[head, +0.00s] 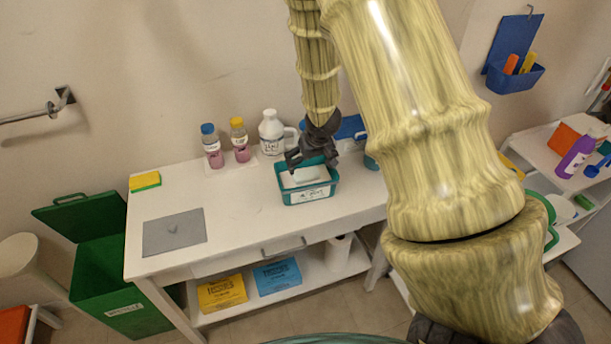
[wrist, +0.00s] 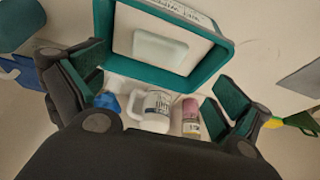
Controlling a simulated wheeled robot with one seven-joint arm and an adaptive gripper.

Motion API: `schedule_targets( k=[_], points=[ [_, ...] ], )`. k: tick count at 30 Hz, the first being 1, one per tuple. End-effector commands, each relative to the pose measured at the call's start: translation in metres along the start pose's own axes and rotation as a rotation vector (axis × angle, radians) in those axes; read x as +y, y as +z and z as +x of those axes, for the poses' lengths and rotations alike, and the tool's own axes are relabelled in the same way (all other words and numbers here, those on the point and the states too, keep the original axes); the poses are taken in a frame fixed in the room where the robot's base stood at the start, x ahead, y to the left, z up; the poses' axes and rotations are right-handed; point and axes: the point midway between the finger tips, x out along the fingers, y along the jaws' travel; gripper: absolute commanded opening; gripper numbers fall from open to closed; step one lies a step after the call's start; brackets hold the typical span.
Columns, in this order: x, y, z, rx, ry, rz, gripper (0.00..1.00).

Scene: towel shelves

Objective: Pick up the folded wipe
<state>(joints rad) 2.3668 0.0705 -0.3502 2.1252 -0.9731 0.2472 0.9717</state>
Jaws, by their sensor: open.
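The pale folded wipe (wrist: 160,48) lies flat inside a teal-rimmed bin (wrist: 200,73) in the wrist view. In the head view the same bin (head: 333,182) stands on the white table, with the white wipe (head: 303,176) partly visible inside. My gripper (head: 308,158) is above the bin's back part, fingers pointing down. In the wrist view my gripper (wrist: 160,88) has its fingers spread wide with nothing between them. The wipe is apart from both fingers. The gap in height between fingertips and wipe is hard to judge.
A grey mat (head: 160,243) and a yellow-green sponge (head: 145,181) lie at left. The table between mat and bin is clear.

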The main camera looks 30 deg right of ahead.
Motion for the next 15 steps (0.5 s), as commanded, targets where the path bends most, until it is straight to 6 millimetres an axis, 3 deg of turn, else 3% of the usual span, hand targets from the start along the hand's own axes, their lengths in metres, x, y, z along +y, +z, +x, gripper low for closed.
schedule_targets(
  k=[9,15],
  points=[
    [0.001,0.000,0.027,0.000,0.001,0.000,1.00],
    [0.000,0.000,0.034,0.001,0.000,0.001,1.00]
  ],
)
